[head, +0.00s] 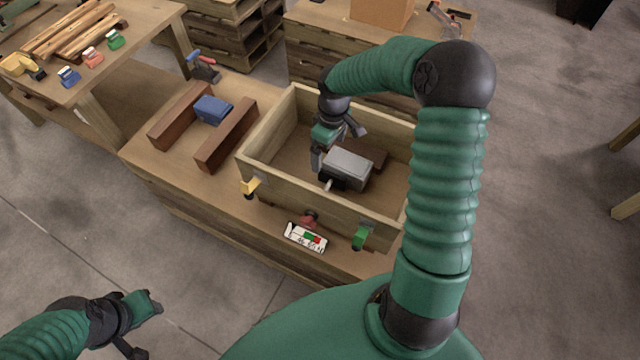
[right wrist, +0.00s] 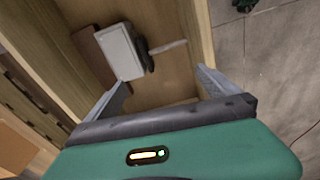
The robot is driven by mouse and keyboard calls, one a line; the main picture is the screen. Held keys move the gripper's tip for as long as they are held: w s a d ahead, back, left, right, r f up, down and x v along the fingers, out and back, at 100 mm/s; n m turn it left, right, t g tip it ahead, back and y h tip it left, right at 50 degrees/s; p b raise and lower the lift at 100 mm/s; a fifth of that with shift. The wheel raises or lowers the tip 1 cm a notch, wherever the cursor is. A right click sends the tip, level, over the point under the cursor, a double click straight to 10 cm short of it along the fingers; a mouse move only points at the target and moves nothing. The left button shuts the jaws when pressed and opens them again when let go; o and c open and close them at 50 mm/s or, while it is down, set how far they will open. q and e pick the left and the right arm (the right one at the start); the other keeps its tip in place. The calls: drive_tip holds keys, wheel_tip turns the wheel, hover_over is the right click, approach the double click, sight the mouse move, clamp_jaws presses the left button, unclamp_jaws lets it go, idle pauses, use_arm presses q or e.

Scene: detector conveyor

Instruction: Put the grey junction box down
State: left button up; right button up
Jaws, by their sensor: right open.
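The grey junction box (head: 348,166) lies inside the open wooden crate (head: 318,205), with a dark part and a pale stub on one side. It also shows in the right wrist view (right wrist: 121,50), beyond the fingertips and nearer the left one. My right gripper (head: 340,146) reaches down into the crate beside the box. Its fingers are apart and nothing is between them; in the wrist view (right wrist: 160,90) a gap shows between fingers and box. My left gripper (head: 147,324) is away at the lower left, open and empty.
A brown block (right wrist: 92,50) lies against the junction box in the crate.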

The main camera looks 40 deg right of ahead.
drive_tip(key=s+a+r+m+t, duration=0.1)
drive_tip(key=s+a+r+m, duration=0.1)
drive_tip(key=s+a, duration=0.4)
drive_tip(key=s+a+r+m, duration=0.2)
drive_tip(key=s+a, duration=0.5)
drive_tip(key=a, duration=0.4)
drive_tip(key=shift+s+t, duration=0.2)
drive_tip(key=shift+t, duration=0.2)
drive_tip(key=shift+d, duration=0.35)
